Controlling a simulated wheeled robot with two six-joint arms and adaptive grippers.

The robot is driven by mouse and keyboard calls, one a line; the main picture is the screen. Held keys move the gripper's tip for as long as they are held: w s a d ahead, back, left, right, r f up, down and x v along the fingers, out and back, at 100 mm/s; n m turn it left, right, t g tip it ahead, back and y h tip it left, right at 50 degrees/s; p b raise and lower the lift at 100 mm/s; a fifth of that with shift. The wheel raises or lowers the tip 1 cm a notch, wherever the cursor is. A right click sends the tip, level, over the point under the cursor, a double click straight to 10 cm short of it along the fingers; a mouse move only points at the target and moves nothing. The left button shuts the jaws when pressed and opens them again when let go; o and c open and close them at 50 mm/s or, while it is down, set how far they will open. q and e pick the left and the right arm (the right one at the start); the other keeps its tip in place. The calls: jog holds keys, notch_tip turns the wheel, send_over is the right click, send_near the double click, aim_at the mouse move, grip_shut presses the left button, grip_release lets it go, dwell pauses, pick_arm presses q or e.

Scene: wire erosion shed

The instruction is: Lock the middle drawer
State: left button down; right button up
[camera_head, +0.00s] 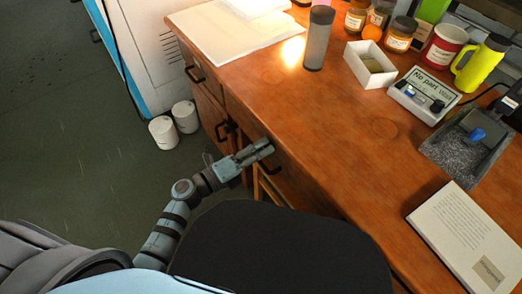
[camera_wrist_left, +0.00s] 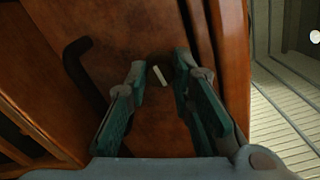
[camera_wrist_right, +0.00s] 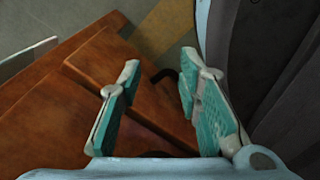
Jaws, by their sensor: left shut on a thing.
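The wooden drawer fronts of the desk carry dark handles; one handle (camera_head: 225,130) shows left of my left gripper (camera_head: 264,150) in the head view. My left gripper is close against a drawer front (camera_wrist_left: 130,35). A dark handle (camera_wrist_left: 76,62) is left of the fingers there. I cannot tell which drawer this is.
The desk top (camera_head: 330,130) holds papers, a grey tumbler (camera_head: 318,38), jars, a white box (camera_head: 370,65), a red mug (camera_head: 445,46), a yellow bottle (camera_head: 481,63) and a book (camera_head: 470,240). Two white pots (camera_head: 163,132) stand on the floor left of the desk.

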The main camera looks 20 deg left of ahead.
pick_arm(q)
jog(key=shift+m, duration=0.7)
jog(key=c, duration=1.4)
grip_release()
jog(key=shift+s+a, duration=0.2)
jog(key=v, duration=1.1)
jog(key=shift+s, duration=0.25)
jog(key=shift+a, duration=0.1)
